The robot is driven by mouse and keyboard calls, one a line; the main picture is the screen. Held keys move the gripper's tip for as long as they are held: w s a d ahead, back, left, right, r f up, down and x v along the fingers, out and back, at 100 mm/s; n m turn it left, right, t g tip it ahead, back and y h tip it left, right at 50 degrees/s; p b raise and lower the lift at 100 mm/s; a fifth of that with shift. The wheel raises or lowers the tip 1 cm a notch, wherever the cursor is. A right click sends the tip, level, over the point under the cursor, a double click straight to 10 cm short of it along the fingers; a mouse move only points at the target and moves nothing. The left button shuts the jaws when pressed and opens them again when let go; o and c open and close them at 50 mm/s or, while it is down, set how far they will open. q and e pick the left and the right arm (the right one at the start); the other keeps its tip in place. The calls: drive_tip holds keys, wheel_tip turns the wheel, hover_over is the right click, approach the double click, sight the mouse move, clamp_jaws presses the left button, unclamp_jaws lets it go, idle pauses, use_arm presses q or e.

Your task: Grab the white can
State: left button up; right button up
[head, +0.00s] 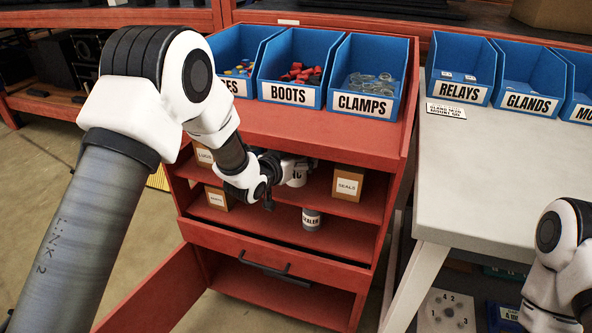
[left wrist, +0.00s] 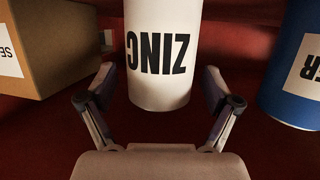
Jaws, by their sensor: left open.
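The white can (left wrist: 160,55), marked ZINC, stands between the fingers of my left gripper (left wrist: 158,77) in the left wrist view, which shows the label upside down. The fingers are open, one on each side of the can, with small gaps visible.
A SEALS box (head: 347,184) is right of the can; it also shows in the wrist view (left wrist: 45,45). A blue can (left wrist: 295,75) stands on the other side. A SEALER can (head: 311,219) is below. The red cabinet (head: 275,228) has an open door at left.

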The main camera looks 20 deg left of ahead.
use_arm(q)
drive_tip(key=c, duration=1.5)
drive_tip(key=shift+r, duration=0.1)
